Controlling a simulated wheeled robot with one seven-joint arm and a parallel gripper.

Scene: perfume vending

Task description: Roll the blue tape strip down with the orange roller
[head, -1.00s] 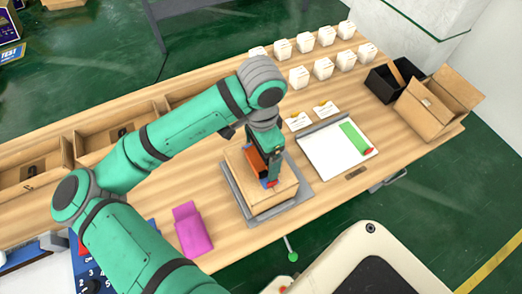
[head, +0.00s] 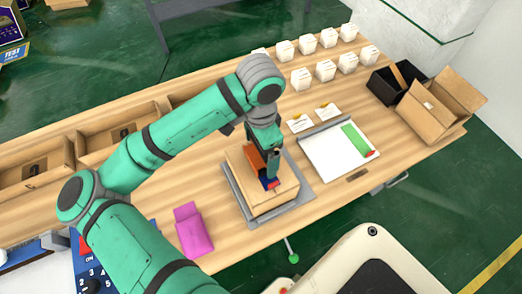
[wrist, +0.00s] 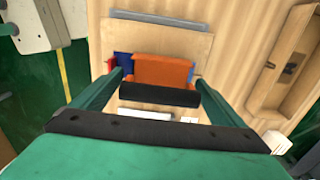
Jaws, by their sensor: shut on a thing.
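The orange roller (wrist: 162,71) is between the fingers of my gripper (wrist: 160,82), which is shut on it; a dark bar crosses just below it in the wrist view. In the head view the orange roller (head: 253,158) and my gripper (head: 268,178) are over the cardboard box (head: 283,200). The blue tape strip (head: 270,182) shows beside the roller on the box top, with a red end. Whether the roller touches the strip cannot be told.
The box sits on a grey plate (head: 237,196) on the wooden table. A magenta item (head: 190,232) lies to the left, a white board with a green strip (head: 330,158) to the right. White cartons, a black bin (head: 388,84) and an open box (head: 425,112) stand farther back.

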